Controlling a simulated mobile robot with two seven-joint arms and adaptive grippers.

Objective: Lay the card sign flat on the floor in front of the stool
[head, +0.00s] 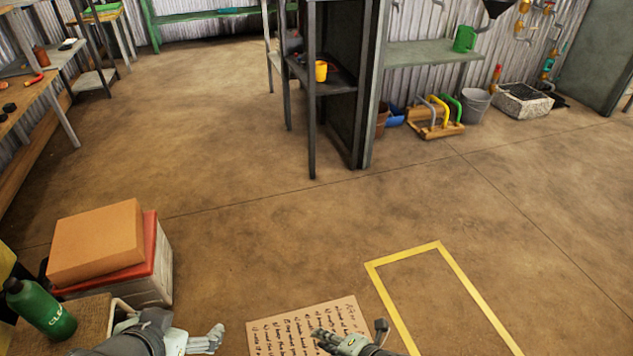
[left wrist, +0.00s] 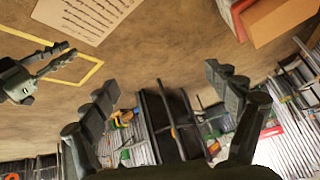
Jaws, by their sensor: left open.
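The card sign (head: 290,330), a tan sheet with handwritten lines, appears to lie flat on the floor at the bottom middle of the head view. It also shows at the top of the left wrist view (left wrist: 85,12). My right gripper (head: 322,338) overlaps the card in the head view; in the left wrist view (left wrist: 72,52) its fingers are parted and empty, apart from the card. My left gripper (head: 212,338) is left of the card, open and empty, its two fingers spread in the left wrist view (left wrist: 160,85). A wooden top (head: 92,318) at lower left may be the stool; its legs are hidden.
A green bottle (head: 42,308) is on the wooden top. A cardboard box (head: 97,240) lies on a red-lidded crate (head: 160,265) behind it. A yellow floor outline (head: 405,253) is right of the card. Shelving (head: 340,130) stands farther back, with clear floor between.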

